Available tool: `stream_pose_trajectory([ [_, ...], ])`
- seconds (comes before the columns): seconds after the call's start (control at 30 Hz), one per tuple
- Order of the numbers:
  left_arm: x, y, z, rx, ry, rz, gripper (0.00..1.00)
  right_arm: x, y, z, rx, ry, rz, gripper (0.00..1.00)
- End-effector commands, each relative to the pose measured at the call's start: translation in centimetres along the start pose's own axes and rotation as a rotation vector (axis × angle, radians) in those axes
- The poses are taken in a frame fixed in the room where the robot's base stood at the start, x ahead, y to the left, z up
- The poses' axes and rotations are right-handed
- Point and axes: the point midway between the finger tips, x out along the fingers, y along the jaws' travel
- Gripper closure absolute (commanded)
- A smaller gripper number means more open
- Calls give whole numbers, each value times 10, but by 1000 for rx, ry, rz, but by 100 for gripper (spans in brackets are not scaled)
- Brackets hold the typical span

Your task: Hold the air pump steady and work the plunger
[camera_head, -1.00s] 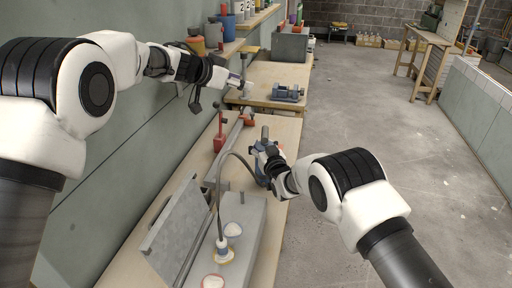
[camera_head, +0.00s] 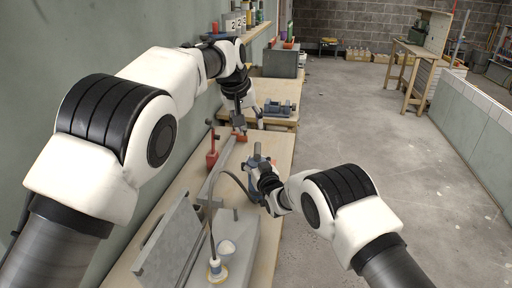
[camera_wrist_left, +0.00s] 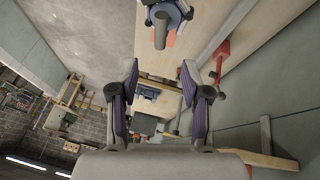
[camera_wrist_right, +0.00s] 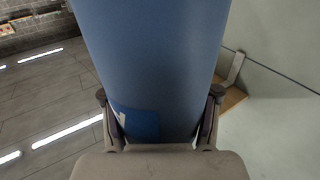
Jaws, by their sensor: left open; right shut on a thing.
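The air pump (camera_head: 256,164) is a blue cylinder with a grey handle on top. It stands over the right side of the workbench in the head view. My right gripper (camera_head: 265,182) is shut around its body, which fills the right wrist view (camera_wrist_right: 155,60). My left gripper (camera_head: 249,121) is open and empty, higher and beyond the pump, pointing down. In the left wrist view, the pump's grey handle (camera_wrist_left: 160,32) is at the top, apart from the open fingers (camera_wrist_left: 160,75). Whether the pump's base touches the bench is hidden.
A dark hose (camera_head: 209,215) runs from near the pump to a fitting on a grey block (camera_head: 238,235). A tilted grey panel (camera_head: 168,245) stands beside it. Red clamps (camera_head: 212,152) stand at the wall side. A second bench with a grey-blue device (camera_head: 279,107) lies beyond.

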Motion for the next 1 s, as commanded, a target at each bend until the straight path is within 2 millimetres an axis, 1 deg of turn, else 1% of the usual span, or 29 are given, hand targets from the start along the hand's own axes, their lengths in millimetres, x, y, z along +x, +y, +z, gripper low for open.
stream_pose_trajectory([
  [0.17, 33, -1, 1, -2, -4, 0, 52, 0, 0, 0, 0, 1, 0, 100],
  [0.3, 68, -1, 1, -2, -2, 0, 52, 0, 0, -1, 0, 2, 0, 100],
  [0.4, 90, -1, 1, -2, 0, -1, 52, 0, 0, -1, 0, 2, 0, 100],
  [0.5, 106, -1, 0, -2, 1, -1, 52, 0, 0, -1, 0, 1, 0, 100],
  [0.63, 115, -1, 0, -3, 2, -1, 52, 0, 0, -1, 0, 1, 0, 100],
  [0.87, 115, -1, 0, -3, 2, -2, 52, 0, 0, 0, 0, 1, 0, 100],
  [0.9, 115, -1, 0, -3, 2, -2, 67, 0, 0, 0, 0, 1, 0, 100],
  [1.0, 115, -1, 0, -3, 2, -2, 100, 0, 0, 0, 0, 1, 0, 100],
])
